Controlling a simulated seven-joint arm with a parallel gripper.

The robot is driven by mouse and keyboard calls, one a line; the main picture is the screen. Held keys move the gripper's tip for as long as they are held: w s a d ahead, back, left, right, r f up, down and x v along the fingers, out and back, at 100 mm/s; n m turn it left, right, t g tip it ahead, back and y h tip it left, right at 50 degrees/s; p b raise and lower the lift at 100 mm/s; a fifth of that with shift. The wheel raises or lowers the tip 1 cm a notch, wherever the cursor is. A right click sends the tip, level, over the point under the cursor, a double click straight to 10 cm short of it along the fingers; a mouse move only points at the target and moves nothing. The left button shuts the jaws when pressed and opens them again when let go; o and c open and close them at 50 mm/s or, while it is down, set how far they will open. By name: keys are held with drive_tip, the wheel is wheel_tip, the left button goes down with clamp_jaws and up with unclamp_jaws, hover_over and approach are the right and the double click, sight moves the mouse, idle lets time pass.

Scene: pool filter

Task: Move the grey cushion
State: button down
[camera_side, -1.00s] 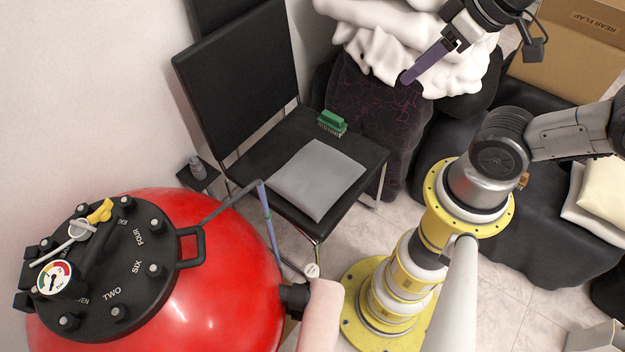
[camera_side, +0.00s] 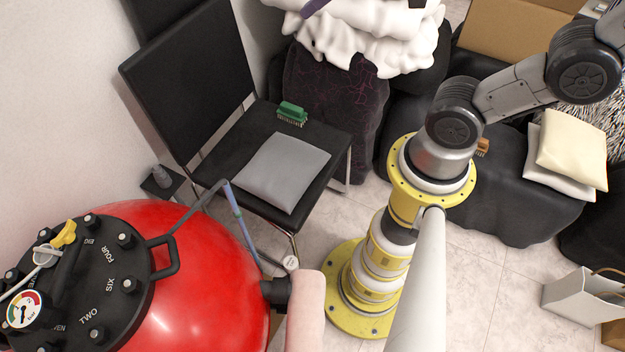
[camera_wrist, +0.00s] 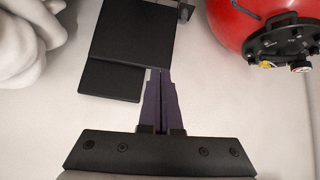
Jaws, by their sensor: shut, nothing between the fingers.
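The grey cushion (camera_side: 283,172) lies flat on the seat of the black chair (camera_side: 238,145) in the side view. I cannot make it out in the wrist view, where dark chair panels (camera_wrist: 135,38) show beyond the fingers. My gripper shows in the wrist view (camera_wrist: 161,75) with its purple fingers together and nothing between them. In the side view only a bit of a purple finger (camera_side: 314,7) shows at the top edge, well above and apart from the cushion. The rest of the gripper is out of that frame.
A green brush (camera_side: 292,112) sits on the chair seat behind the cushion. The red filter tank (camera_side: 205,290) stands in front left of the chair. White draped cloth (camera_side: 370,40) is piled behind it. Cream cushions (camera_side: 570,150) lie on a black seat at right.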

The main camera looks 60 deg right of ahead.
drive_tip(key=w+d+f, duration=0.3)
drive_tip(key=w+f, duration=0.6)
drive_tip(key=w, duration=0.3)
drive_tip(key=w+d+f+g, duration=0.2)
drive_tip(key=w+f, duration=0.2)
drive_tip(key=f, duration=1)
drive_tip(key=s+d+f+g, duration=0.2)
drive_tip(key=s+f+g, duration=0.15)
drive_tip(key=f, duration=1.25)
drive_tip(key=s+f+g, duration=0.3)
drive_tip(key=s+f, duration=1)
drive_tip(key=s, duration=0.1)
drive_tip(key=shift+m, duration=0.4)
drive_tip(key=f, duration=0.3)
drive_tip(key=w+f, duration=0.1)
drive_tip(key=f, duration=0.2)
drive_tip(key=w+f, duration=0.1)
drive_tip(key=f, duration=0.2)
drive_tip(key=shift+w+a+f, duration=0.2)
drive_tip(key=shift+w+a, duration=0.05)
drive_tip(key=shift+w, duration=0.8)
